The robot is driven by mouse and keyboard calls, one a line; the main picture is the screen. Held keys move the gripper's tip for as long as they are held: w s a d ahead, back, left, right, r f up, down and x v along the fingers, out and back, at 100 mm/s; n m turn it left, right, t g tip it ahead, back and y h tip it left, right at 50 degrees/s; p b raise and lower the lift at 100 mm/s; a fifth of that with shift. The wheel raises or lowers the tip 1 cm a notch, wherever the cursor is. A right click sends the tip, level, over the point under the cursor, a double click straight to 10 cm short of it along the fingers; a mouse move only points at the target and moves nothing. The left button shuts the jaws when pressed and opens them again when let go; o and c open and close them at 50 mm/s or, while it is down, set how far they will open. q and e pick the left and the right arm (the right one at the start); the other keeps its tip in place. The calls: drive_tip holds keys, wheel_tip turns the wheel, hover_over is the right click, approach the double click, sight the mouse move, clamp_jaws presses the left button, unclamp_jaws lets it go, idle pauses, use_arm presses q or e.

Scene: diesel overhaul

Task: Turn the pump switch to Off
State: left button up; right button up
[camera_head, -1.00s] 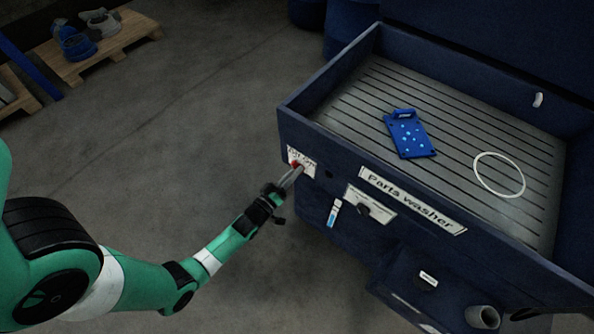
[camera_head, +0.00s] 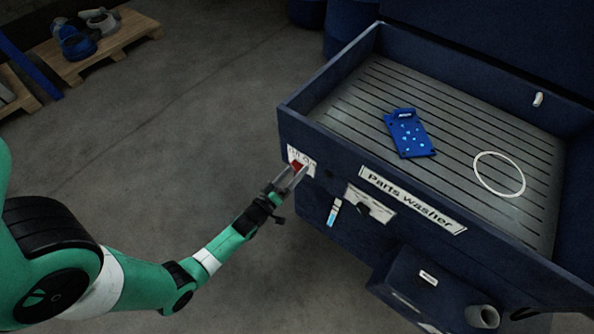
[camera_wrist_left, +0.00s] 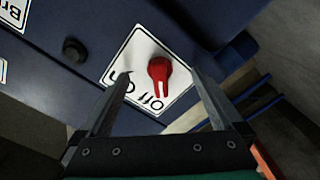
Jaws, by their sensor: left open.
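The pump switch (camera_wrist_left: 160,72) is a red knob on a white plate (camera_wrist_left: 133,58) marked Off and On, on the front of the parts washer. In the left wrist view its white pointer line points toward the word Off. My left gripper (camera_head: 294,176) is open, its two fingers on either side of the red switch (camera_head: 297,166) in the head view. In the left wrist view the left fingertip lies over the plate and the right one beside the knob; I cannot tell if either touches it. My right gripper is not in view.
The parts washer (camera_head: 290,125) has a ribbed tray with a blue plate (camera_head: 408,134) and a white ring (camera_head: 499,174) on it. A black knob (camera_head: 364,209) sits farther right on its front. A wooden pallet (camera_head: 105,52) stands back left. The floor between is clear.

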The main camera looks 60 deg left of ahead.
use_arm(q)
drive_tip(key=p+v, duration=0.1)
drive_tip(key=v, duration=0.5)
drive_tip(key=shift+s+d+p, duration=0.2)
drive_tip(key=shift+s+p, duration=0.15)
